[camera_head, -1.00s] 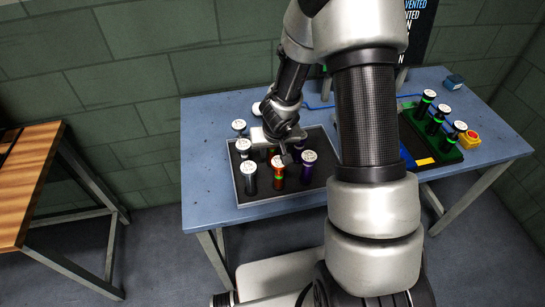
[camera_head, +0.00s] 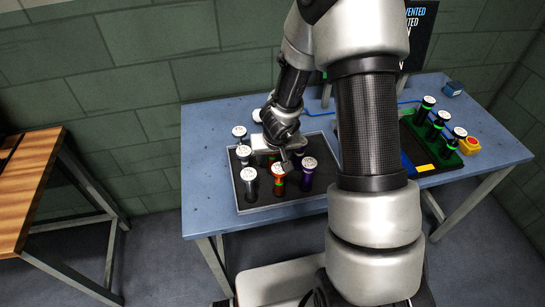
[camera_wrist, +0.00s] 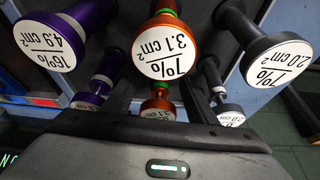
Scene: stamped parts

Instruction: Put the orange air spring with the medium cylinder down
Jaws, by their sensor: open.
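An orange air spring (camera_head: 279,182) with a white cap stands in the front middle of the dark tray (camera_head: 317,206). In the wrist view this orange spring (camera_wrist: 177,42) has a label reading 7%, 3.1 cm². A second orange spring (camera_wrist: 157,105), also marked 3.1 cm², looks smaller and lower in the wrist view; in the head view my gripper mostly hides it. My gripper (camera_wrist: 157,92) is open above the tray, with its fingers on either side of the smaller orange spring in the picture. Nothing is visibly held.
Black springs (camera_head: 250,187) stand left of the orange ones and purple springs (camera_head: 308,177) right, close together. Several green-banded springs stand in a green holder (camera_head: 449,158) at right, near a red button (camera_head: 469,145).

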